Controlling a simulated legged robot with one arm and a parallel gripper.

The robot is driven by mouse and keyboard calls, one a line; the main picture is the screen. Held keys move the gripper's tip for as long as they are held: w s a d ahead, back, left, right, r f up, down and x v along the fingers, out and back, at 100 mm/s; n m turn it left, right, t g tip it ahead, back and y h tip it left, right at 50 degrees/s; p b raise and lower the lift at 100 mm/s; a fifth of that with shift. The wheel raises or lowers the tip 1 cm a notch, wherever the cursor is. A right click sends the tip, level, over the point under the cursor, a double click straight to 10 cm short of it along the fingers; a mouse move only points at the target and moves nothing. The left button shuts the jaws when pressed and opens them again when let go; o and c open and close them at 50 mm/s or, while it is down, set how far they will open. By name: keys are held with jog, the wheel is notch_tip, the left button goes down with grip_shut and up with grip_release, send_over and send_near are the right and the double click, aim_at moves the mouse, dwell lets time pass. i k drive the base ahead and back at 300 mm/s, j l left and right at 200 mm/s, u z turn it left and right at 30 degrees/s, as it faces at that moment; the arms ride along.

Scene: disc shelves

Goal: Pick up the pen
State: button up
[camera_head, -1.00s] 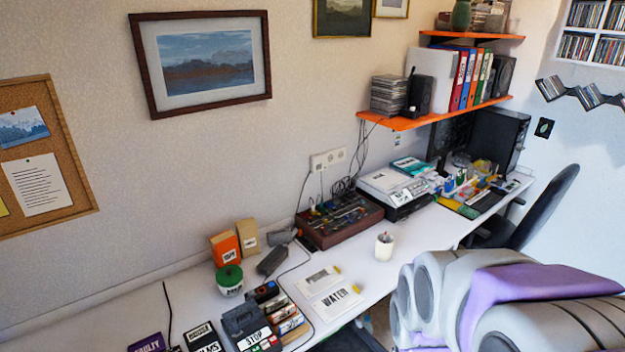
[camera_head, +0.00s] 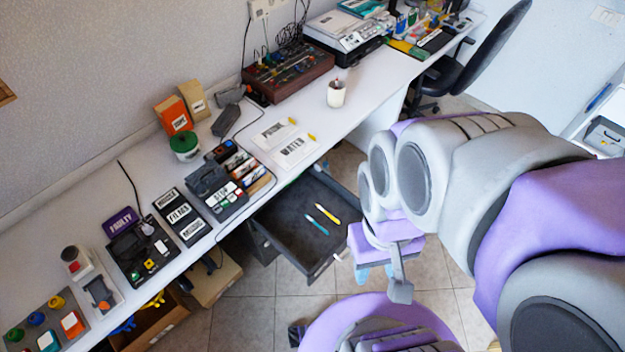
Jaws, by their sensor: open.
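An open dark drawer (camera_head: 285,214) under the desk holds two slim objects lying side by side. One is a yellow stick-like object (camera_head: 327,213), the other a teal one (camera_head: 316,226); either may be the pen, and they are too small to tell apart for certain. My gripper (camera_head: 380,274) is open, pointing down over the floor to the right of the drawer. It is apart from both slim objects, and no object shows between its fingers.
An office chair (camera_head: 490,55) stands at the upper right. Open cardboard boxes (camera_head: 212,280) sit under the desk. Tiled floor lies around the drawer.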

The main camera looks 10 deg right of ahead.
aim_at(322, 228)
jog(key=i+l+u, duration=0.15)
jog(key=l+u, duration=0.15)
jog(key=i+l+u, duration=0.25)
jog(key=l, duration=0.15)
jog(key=k+u, duration=0.1)
jog(key=u, duration=1)
